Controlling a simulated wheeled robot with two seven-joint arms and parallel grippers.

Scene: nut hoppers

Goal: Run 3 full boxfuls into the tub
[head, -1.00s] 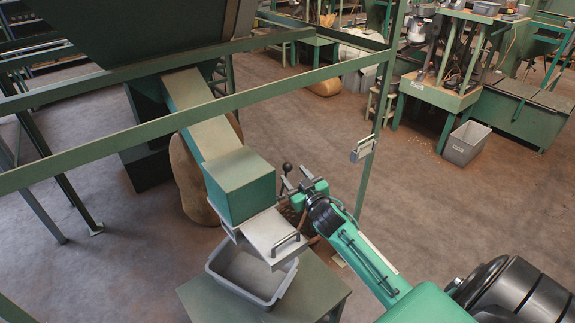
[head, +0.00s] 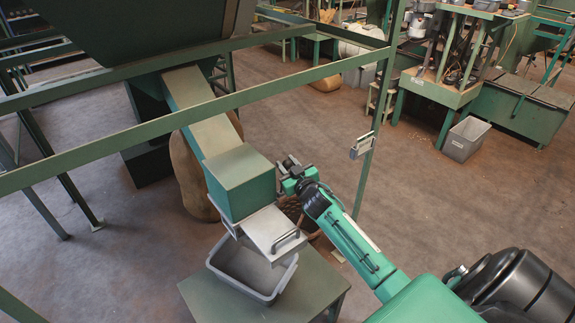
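The green box (head: 241,185) sits at the lower end of a sloping chute (head: 208,132) from the hopper (head: 140,28). Below it a pale metal flap with a handle (head: 272,232) juts over the grey tub (head: 238,281). The visible part of the tub's inside looks bare; the flap hides the rest. My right gripper (head: 285,172) is beside the box's right side, where the black-knobbed lever stood. The gripper covers most of that spot, so I cannot tell whether its fingers are closed on the lever. My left gripper is not in view.
The tub stands on a green table (head: 317,285). Green frame rails (head: 190,120) cross in front of the chute, and a post (head: 366,165) with a small tag (head: 362,146) stands right of my gripper. A brown sack (head: 187,175) leans behind the chute.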

